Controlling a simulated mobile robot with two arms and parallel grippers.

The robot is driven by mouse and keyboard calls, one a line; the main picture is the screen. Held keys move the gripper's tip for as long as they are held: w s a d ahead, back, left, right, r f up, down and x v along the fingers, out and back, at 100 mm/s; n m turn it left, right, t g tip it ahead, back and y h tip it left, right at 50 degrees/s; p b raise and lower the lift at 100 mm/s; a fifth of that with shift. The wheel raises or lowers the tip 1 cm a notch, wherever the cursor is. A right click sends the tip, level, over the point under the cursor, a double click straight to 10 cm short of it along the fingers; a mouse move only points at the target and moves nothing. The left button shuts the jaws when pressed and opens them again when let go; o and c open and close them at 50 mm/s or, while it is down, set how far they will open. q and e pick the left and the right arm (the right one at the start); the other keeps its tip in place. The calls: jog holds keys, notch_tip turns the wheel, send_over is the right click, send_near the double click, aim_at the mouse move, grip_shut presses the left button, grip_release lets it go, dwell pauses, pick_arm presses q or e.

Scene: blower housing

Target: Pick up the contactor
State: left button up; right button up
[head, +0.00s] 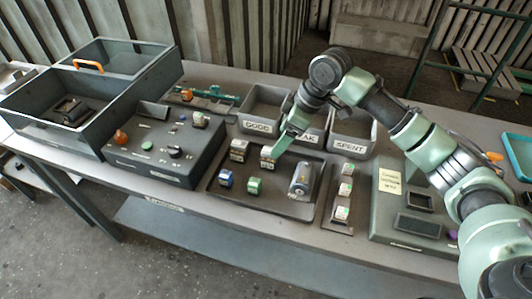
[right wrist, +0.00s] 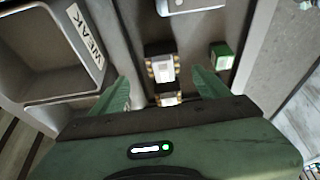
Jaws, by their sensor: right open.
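Two similar dark blocks with pale faces and brass-coloured terminals stand at the back of a dark tray (head: 275,206); I cannot tell for sure which is the contactor. In the head view one block (head: 268,157) is just below my right gripper (head: 276,149), and the other block (head: 238,150) is to its left. In the right wrist view the first block (right wrist: 162,68) lies between and slightly beyond my open, empty fingers (right wrist: 163,82). My left gripper is not in view.
A control box (head: 150,160) is left of the tray.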

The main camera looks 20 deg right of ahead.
aim_at(270, 150)
jog(key=a+f, duration=0.1)
jog(key=f+p, duration=0.1)
jog(key=shift+a+f, duration=0.35)
jog(key=shift+a, duration=0.05)
jog(key=x, duration=0.3)
jog(key=shift+w+r+p, duration=0.15)
jog(key=shift+w+p, duration=0.1)
jog(key=shift+p, duration=0.15)
jog(key=shift+w+a+f, duration=0.1)
jog(key=shift+a+f, duration=0.05)
jog(key=shift+f, duration=0.3)
jog(key=c, duration=1.4)
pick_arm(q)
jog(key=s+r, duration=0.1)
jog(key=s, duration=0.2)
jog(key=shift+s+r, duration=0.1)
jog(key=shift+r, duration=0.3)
pick_arm(e)
jog(key=shift+o, duration=0.2)
